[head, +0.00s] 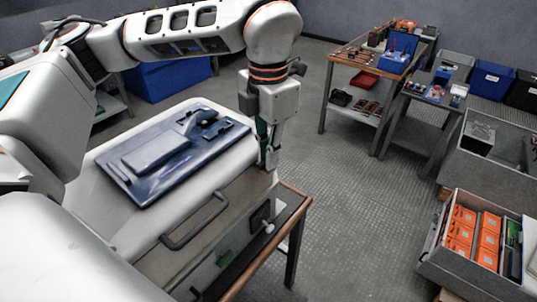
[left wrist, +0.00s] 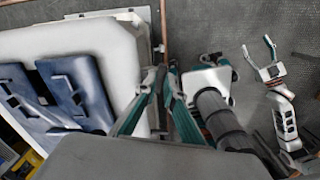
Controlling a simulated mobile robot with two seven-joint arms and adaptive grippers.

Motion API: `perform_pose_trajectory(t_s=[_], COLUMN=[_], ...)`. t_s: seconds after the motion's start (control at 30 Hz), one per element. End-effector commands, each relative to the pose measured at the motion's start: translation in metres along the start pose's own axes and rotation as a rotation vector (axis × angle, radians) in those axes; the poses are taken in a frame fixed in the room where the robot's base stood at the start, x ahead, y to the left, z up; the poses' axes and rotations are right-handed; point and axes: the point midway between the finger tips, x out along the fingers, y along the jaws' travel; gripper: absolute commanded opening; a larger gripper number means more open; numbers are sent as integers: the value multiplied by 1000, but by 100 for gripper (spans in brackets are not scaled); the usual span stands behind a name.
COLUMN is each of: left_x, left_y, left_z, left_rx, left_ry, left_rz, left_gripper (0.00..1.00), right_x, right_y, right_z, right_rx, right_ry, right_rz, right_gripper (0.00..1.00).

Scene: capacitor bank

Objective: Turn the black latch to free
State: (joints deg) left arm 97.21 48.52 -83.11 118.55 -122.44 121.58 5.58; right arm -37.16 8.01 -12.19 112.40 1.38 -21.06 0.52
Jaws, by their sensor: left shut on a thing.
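My left gripper (head: 269,160) points down at the right edge of the white housing (head: 105,150). It is shut on a small part there, which its fingers mostly hide. The part sits where the black latch would be, but I cannot make out its shape or turn angle. In the left wrist view my left gripper (left wrist: 155,85) shows teal fingers beside the housing edge. At the right of that view a white gripper with spread teal fingers (left wrist: 257,47), which appears to be my right one, is open and empty. It does not show in the head view.
A dark blue panel (head: 170,155) lies on the housing. A grey handle (head: 194,221) is on its front face. The housing stands on a wood-edged table (head: 297,215). A crate of orange boxes (head: 437,255) stands at lower right, and workbenches (head: 347,55) behind. Open floor (head: 345,190) lies between.

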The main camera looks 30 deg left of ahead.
Motion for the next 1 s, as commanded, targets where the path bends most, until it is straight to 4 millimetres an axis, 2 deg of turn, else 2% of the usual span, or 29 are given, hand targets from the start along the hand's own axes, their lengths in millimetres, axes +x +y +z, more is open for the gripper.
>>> perform_pose_trajectory(t_s=[0.3,0.87,0.9,0.97,1.0], left_x=[-2,-3,-3,-2,-2], left_y=[0,1,1,1,1], left_z=[1,1,1,1,1], left_rx=[-137,-168,-168,-168,-168], left_ry=[-5,-7,-7,-6,-6], left_rz=[0,0,0,0,0], left_gripper=[0,0,11,26,26], right_x=[1,2,2,2,2], right_y=[0,0,0,-1,-1], right_z=[2,4,4,5,5], right_rx=[0,0,0,0,0], right_ry=[1,-3,-3,-4,-4], right_rz=[0,0,0,0,0], right_gripper=[59,59,59,59,59])
